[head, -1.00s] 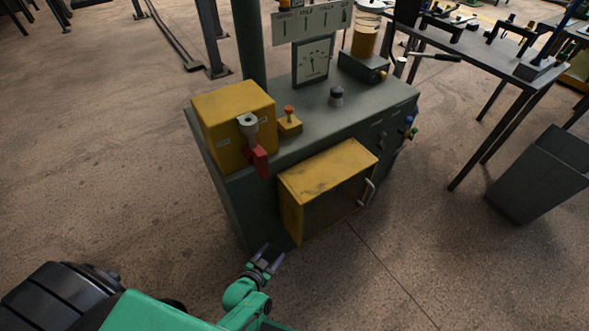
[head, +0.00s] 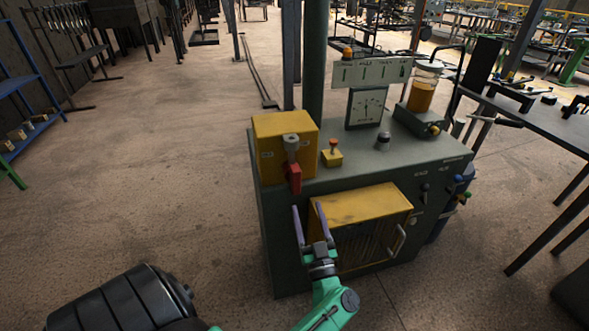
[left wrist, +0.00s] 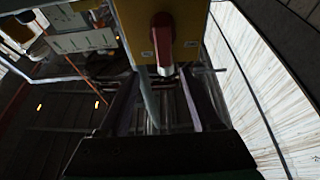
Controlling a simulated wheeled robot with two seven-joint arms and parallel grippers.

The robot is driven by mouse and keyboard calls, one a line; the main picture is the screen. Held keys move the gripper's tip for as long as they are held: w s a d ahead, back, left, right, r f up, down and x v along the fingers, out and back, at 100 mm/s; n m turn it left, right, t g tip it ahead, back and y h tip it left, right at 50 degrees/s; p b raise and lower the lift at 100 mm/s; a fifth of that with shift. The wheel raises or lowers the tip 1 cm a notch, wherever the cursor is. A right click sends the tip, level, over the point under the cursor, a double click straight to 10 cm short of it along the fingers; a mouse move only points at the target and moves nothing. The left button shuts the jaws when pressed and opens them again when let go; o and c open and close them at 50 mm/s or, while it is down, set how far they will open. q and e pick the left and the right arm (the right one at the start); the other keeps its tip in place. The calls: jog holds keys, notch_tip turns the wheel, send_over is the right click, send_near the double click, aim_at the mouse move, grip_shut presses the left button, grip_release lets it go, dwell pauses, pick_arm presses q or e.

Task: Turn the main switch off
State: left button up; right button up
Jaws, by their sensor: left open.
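The main switch is on a yellow box (head: 285,148) at the left end of the green cabinet's top. Its grey pivot (head: 291,143) carries a red handle (head: 294,177) that hangs down over the cabinet's front edge. My left gripper (head: 308,206) is open and empty, its fingers pointing up. In the head view its fingertips are just below the red handle, apart from it. In the left wrist view the red handle (left wrist: 163,38) is ahead of the open fingers (left wrist: 162,85), roughly centred between them. My right gripper is not in view.
The green cabinet (head: 280,225) has a yellow guard box (head: 362,205) on its front, close right of my left gripper. A small yellow box with an orange knob (head: 333,155), a gauge (head: 366,106) and an oil jar (head: 423,92) are on top. Floor at left is clear.

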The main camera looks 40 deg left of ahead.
aim_at(293, 166)
pick_arm(q)
jog(key=shift+g, duration=0.4)
jog(key=x, duration=0.5)
jog(key=p+x, duration=0.1)
jog(key=x, duration=0.4)
jog(key=p+x, duration=0.1)
jog(key=x, duration=0.4)
jog(key=shift+s+r, duration=0.3)
grip_shut()
